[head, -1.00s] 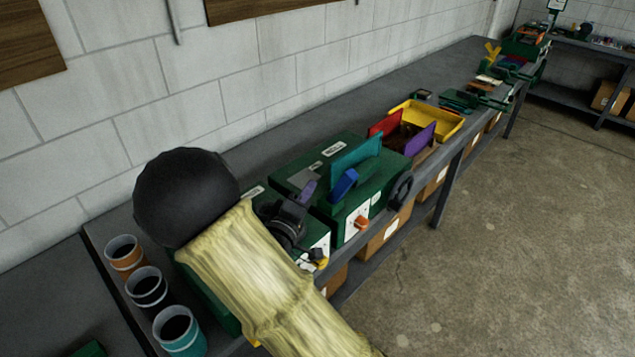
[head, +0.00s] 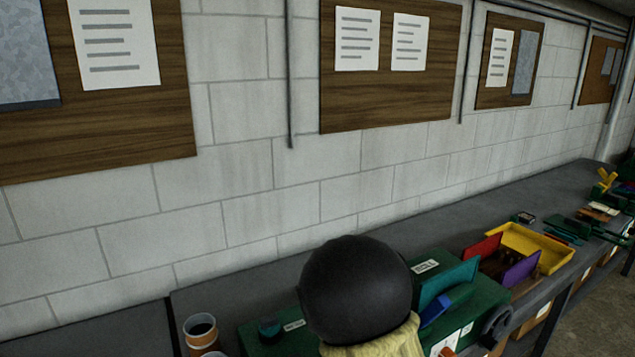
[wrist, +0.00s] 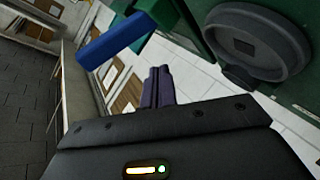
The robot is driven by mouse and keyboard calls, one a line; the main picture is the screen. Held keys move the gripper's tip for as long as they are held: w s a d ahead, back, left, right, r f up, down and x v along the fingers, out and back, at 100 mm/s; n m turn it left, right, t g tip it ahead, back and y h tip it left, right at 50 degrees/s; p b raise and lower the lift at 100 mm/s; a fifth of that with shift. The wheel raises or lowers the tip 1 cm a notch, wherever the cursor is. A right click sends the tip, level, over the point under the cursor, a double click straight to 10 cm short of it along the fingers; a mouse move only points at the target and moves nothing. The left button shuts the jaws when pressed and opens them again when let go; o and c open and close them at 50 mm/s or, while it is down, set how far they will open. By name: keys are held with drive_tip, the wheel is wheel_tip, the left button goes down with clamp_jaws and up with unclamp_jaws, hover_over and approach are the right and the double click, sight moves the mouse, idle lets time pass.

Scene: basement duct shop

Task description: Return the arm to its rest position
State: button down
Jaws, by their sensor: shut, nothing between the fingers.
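My gripper (wrist: 160,86) shows in the wrist view as two dark purple fingers, pressed together and empty. In the head view my arm shows at the bottom centre as a black rounded joint and a yellow sleeve, and the gripper is hidden there. Beyond the fingers in the wrist view are a blue bar (wrist: 112,40) at upper left and a dark round wheel (wrist: 262,45) at upper right. I cannot tell how far the fingers are from them.
On the grey bench are a green machine (head: 484,300) with a teal panel (head: 448,281), a yellow tray (head: 553,255) with red and purple dividers, and a cup (head: 200,333) at lower left. The block wall (head: 240,200) stands behind the bench.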

drive_tip(key=s+g+y, duration=0.1)
drive_tip(key=a+f+m+y, duration=0.1)
drive_tip(key=y, duration=0.1)
drive_tip(key=s+a+f+g+y, duration=0.1)
drive_tip(key=y, duration=0.1)
drive_tip(key=shift+s+f+m+g, duration=0.2)
drive_tip(key=shift+s+m+g, duration=0.1)
drive_tip(key=shift+s, duration=0.05)
drive_tip(key=s+m+g+y, duration=0.2)
drive_tip(key=s+g, duration=0.4)
drive_tip(key=s, duration=0.9)
drive_tip(key=shift+s+d+r+g+y, duration=0.4)
drive_tip(key=shift+d, duration=0.05)
